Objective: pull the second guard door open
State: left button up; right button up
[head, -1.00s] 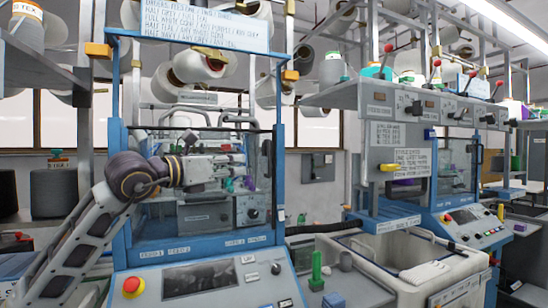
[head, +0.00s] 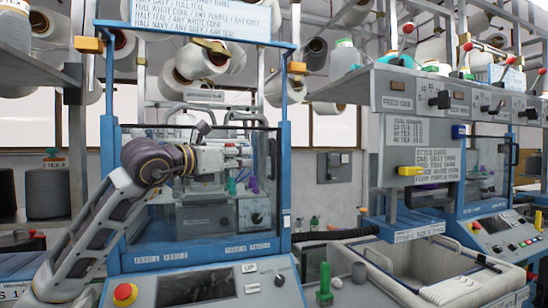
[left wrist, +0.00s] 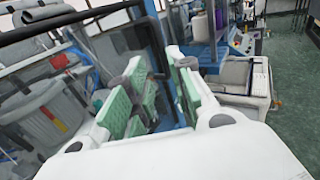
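A clear guard door (head: 215,212) with a black top edge fronts the near blue-framed machine and looks closed. Another clear guard door (head: 487,165) with a black handle (head: 515,155) is on the machine to the right. I cannot tell from labels which is the second. My left gripper (head: 242,156) is in front of the near door, toward its right side. In the left wrist view its green-padded fingers (left wrist: 163,90) are apart with nothing clearly between them. A dark upright bar (left wrist: 154,42) shows beyond the gap; contact cannot be told. My right gripper is out of view.
The near machine's control panel (head: 205,287) with a red button (head: 125,294) juts out below the door. A pale bin (head: 385,262) stands to the right, with a green spool (head: 324,280) beside it. A grey shelf (head: 445,90) overhangs the right side.

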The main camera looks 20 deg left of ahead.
aim_at(272, 156)
pick_arm(q)
jog(key=shift+w, duration=0.15)
